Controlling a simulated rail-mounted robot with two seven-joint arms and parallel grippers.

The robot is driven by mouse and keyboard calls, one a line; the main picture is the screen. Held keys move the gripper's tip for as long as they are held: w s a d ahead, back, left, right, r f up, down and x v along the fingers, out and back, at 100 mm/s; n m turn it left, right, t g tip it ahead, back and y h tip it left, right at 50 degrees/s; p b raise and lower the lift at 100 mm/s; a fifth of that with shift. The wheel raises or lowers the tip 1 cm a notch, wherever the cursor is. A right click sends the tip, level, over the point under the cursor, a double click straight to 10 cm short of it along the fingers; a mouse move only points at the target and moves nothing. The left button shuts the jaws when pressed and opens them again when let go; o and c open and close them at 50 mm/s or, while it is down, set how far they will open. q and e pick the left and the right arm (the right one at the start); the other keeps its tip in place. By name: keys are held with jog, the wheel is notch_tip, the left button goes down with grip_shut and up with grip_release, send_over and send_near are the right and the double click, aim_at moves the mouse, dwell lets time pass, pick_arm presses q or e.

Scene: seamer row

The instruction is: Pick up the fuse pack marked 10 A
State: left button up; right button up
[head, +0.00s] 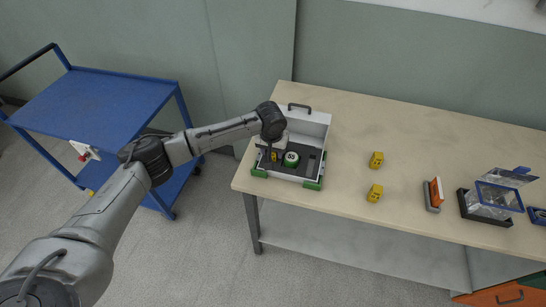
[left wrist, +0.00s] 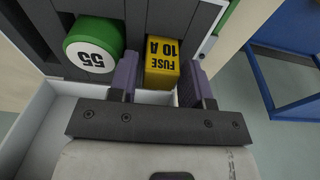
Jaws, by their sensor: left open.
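The yellow fuse pack (left wrist: 162,72) marked "FUSE 10 A" sits in a slot of the grey, ribbed insert of an open white case (head: 315,126). In the head view the pack (head: 275,156) shows only as a small yellow patch beside my gripper. My left gripper (left wrist: 161,77) is open, with one dark finger on each side of the pack. Whether the fingers touch it I cannot tell. In the head view my left gripper (head: 269,153) reaches down into the left part of the case. My right gripper is not in view.
A green round item marked 55 (left wrist: 93,46) lies beside the left finger. An orange item (head: 436,192) and a clear box (head: 492,199) are farther right. A blue cart (head: 95,105) stands left.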

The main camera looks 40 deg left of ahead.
pick_arm(q)
jog(key=shift+w+f, duration=0.1)
jog(key=shift+f, duration=0.25)
jog(key=c, duration=0.7)
jog(key=shift+r, duration=0.1)
